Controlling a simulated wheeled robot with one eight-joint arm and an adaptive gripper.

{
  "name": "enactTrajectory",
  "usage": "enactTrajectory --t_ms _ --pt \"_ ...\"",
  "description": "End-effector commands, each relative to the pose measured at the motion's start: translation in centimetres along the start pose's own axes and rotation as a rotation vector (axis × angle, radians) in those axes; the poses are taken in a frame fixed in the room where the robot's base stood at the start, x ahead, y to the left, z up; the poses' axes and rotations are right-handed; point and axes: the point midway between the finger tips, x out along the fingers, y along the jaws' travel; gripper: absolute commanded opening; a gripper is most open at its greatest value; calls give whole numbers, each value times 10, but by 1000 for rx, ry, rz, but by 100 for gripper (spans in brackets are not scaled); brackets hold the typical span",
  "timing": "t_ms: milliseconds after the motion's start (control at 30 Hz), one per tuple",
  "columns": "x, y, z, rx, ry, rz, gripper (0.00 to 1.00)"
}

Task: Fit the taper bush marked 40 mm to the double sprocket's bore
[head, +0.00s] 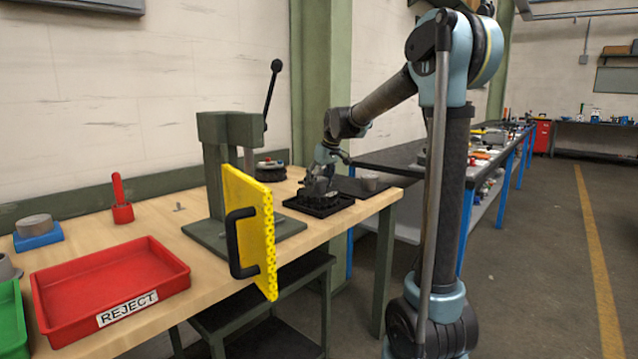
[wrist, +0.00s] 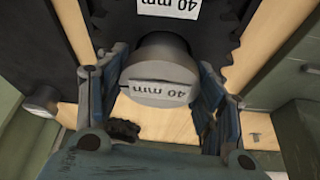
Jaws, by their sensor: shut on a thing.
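My gripper (head: 318,184) is over the bench near its right end, shut on a grey round taper bush (wrist: 160,72) marked "40 mm". In the wrist view its fingers (wrist: 155,95) stand on either side of the bush. The dark toothed double sprocket (head: 322,200) lies below my gripper on a black tray (head: 300,207). Its teeth also show behind the bush in the wrist view (wrist: 226,45), with a white "40 mm" label beyond. The bore is hidden; I cannot tell whether the bush touches the sprocket.
A grey cylindrical piece (head: 369,181) stands on a dark mat just right of the sprocket. A green press (head: 228,165) with a yellow guard (head: 250,230) stands left of my gripper. A red REJECT tray (head: 110,285) and a blue block (head: 38,238) are further left.

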Motion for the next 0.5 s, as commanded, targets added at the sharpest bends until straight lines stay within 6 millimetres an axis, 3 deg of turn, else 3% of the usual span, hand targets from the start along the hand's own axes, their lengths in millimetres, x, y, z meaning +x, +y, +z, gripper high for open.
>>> enactTrajectory --t_ms 433,467,500 --pt "8 0 3 0 0 0 18" --pt "8 0 3 0 0 0 66" --pt "8 0 3 0 0 0 75"
